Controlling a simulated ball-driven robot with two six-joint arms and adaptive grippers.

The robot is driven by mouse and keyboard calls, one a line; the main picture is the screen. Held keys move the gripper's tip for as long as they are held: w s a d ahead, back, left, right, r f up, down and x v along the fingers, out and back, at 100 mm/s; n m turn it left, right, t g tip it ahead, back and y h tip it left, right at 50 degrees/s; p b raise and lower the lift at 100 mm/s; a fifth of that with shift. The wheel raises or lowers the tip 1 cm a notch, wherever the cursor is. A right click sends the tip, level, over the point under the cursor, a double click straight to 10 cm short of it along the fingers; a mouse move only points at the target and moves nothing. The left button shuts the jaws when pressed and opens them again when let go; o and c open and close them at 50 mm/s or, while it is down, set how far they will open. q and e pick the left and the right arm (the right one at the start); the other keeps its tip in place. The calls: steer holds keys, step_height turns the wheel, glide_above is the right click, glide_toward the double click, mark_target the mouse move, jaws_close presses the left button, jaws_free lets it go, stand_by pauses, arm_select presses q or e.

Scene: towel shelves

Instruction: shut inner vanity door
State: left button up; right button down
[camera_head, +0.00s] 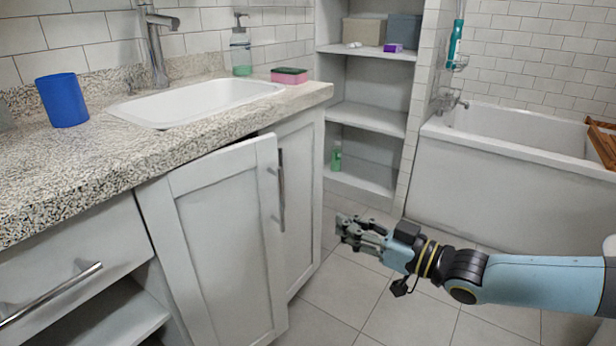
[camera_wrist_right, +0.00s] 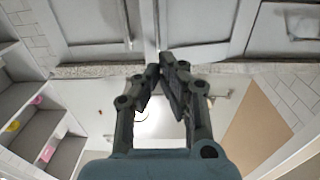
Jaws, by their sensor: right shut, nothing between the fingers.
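The white inner vanity door (camera_head: 225,235) stands slightly ajar under the counter. Its right edge sticks out in front of the neighbouring door, and a dark gap shows above it. A vertical metal handle (camera_head: 281,190) shows beside that edge; I cannot tell clearly which door bears it. The neighbouring vanity door (camera_head: 304,205) looks closed. My right gripper (camera_head: 342,229) is to the right of the doors, apart from them, with its fingers shut and empty. In the right wrist view the shut fingers (camera_wrist_right: 167,65) show below pale panels. My left gripper is not in view.
The stone countertop (camera_head: 75,175) overhangs the doors and holds a blue cup (camera_head: 63,100), a sink (camera_head: 195,101) and a soap bottle (camera_head: 241,52). A drawer (camera_head: 65,255) is to the left. Open shelves (camera_head: 367,117) and a bathtub (camera_head: 520,170) stand behind. Tiled floor (camera_head: 345,290) is clear.

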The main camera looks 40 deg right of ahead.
steer(key=b, duration=0.5)
glide_toward(280, 196)
steer(key=w, duration=0.4)
steer(key=shift+w+a+f, duration=0.35)
steer(key=shift+w+a, duration=0.05)
steer(key=shift+w+a+r+b, duration=0.1)
steer(key=shift+w+b, duration=0.1)
steer(key=shift+w, duration=0.15)
steer(key=shift+w+r+b, duration=0.1)
steer(key=shift+w+b, duration=0.05)
steer(key=shift+w, duration=0.25)
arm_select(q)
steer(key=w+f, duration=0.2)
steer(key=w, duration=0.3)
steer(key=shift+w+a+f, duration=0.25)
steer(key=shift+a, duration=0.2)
arm_select(e)
steer(key=shift+w+r, duration=0.15)
steer(key=shift+w, duration=0.2)
